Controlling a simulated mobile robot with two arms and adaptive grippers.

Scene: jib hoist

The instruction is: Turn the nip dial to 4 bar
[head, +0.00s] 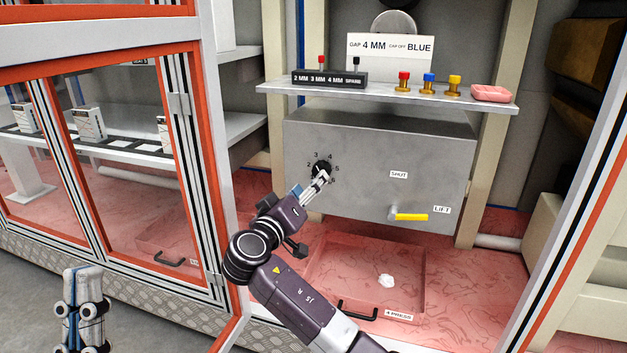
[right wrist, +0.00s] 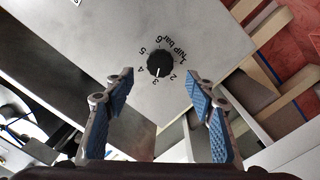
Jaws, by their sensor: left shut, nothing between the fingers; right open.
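The nip dial is a black round knob (head: 321,169) on the front of a grey metal box. In the right wrist view the dial (right wrist: 160,63) has numbers around it, and its white pointer line is at about 3. My right gripper (head: 310,184) is in front of the dial and partly covers it in the head view. Its fingers (right wrist: 160,74) are open, one on each side of the dial in the picture, with nothing between them; I cannot tell the exact gap to the knob. My left gripper (head: 84,273) is shut and empty, low at the left, away from the box.
The grey box (head: 430,160) also has a yellow lever (head: 410,217) at its lower right. A shelf (head: 390,98) above carries coloured knobs and a pink dish (head: 491,93). A red tray (head: 415,275) lies below. An orange-framed glass door (head: 130,150) stands at the left.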

